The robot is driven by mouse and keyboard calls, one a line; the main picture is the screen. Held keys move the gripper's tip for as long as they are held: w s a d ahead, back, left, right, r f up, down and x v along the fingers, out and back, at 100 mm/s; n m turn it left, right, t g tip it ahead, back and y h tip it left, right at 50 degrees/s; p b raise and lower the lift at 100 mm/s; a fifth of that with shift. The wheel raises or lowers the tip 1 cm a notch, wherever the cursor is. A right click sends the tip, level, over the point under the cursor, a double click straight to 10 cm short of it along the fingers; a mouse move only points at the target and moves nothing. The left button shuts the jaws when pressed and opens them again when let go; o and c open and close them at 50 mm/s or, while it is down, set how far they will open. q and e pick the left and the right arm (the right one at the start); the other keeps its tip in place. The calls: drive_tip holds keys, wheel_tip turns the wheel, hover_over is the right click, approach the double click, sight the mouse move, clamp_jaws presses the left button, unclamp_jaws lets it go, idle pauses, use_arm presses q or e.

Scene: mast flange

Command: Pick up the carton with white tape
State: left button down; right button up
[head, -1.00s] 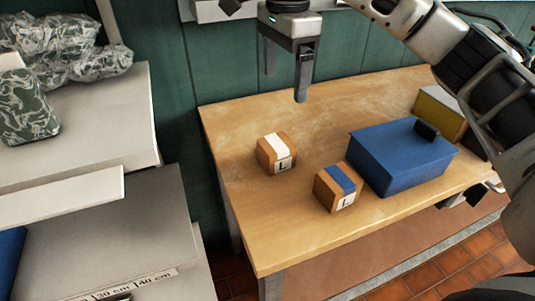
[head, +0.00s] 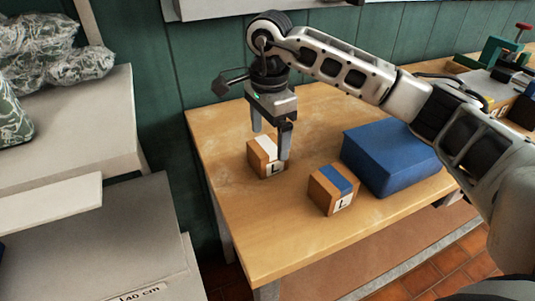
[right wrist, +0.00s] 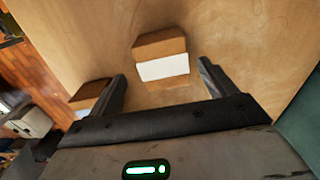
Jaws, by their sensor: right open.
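The carton with white tape (head: 262,158) is a small brown box with an "L" label, on the wooden table in the head view. In the right wrist view the carton (right wrist: 161,52) lies ahead of the fingers, roughly between their lines. My right gripper (head: 271,143) is open, fingers pointing down, above the carton and partly in front of it. In the right wrist view its open fingers (right wrist: 163,80) hold nothing. A similar carton with blue tape (head: 332,190) stands to the right and nearer. My left gripper is not in view.
A blue box (head: 392,160) stands on the table (head: 250,235) right of the cartons, below my right arm. Grey shelves (head: 95,230) with wrapped bundles (head: 65,45) stand at the left. The table's front left is clear.

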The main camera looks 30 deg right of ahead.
sight(268, 144)
drive_tip(key=f, duration=0.4)
drive_tip(key=shift+w, duration=0.2)
drive_tip(key=c, duration=1.2)
